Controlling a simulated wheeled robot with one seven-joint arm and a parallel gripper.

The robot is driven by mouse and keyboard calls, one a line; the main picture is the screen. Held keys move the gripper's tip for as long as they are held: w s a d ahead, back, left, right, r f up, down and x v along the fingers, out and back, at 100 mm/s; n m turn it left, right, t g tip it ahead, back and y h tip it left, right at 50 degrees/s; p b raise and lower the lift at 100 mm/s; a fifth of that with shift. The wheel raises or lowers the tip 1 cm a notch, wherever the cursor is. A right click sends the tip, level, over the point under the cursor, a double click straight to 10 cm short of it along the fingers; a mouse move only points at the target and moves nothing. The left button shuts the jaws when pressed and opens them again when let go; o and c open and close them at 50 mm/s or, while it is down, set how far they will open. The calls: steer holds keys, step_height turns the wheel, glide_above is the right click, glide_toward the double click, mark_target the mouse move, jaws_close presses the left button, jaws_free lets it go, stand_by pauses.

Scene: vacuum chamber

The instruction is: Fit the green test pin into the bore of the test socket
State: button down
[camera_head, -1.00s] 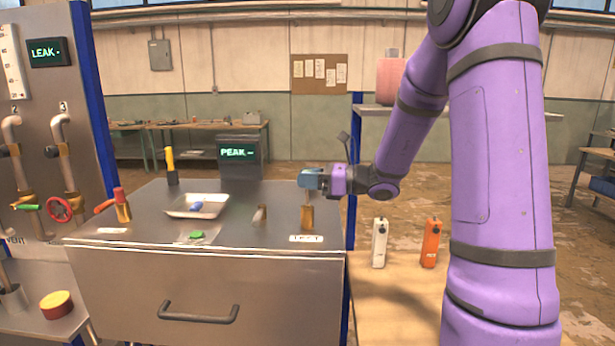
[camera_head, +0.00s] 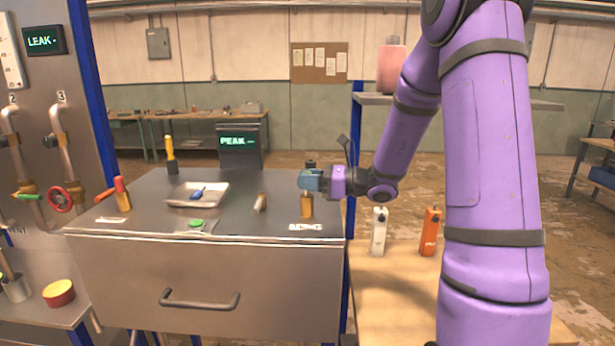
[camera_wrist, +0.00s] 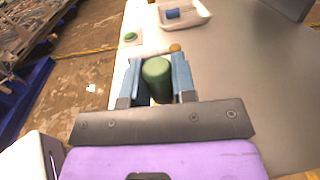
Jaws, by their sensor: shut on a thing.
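My gripper (camera_head: 311,181) has blue fingers. It is shut on the green test pin, a thick dark green cylinder (camera_wrist: 157,77) seen between the fingers in the wrist view. In the head view the gripper is directly above the brass test socket (camera_head: 307,208), which stands near the right front corner of the steel bench top behind a white label. The fingers hide the pin's lower end and the bore, so I cannot tell whether the pin is in the bore. A small dark end (camera_head: 311,163) shows above the fingers.
A brass post (camera_head: 261,202) stands left of the socket. A tray (camera_head: 218,202) with a blue piece and a green button (camera_head: 196,222) are farther left. A white device (camera_head: 379,231) and an orange device (camera_head: 430,231) stand on the wooden table to the right.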

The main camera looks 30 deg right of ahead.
steer(key=shift+f, duration=0.45)
steer(key=shift+f, duration=0.15)
steer(key=shift+f, duration=0.45)
steer(key=c, duration=0.8)
jaws_free()
steer(key=shift+c, duration=0.2)
steer(key=v, duration=1.1)
steer(key=shift+a, duration=0.15)
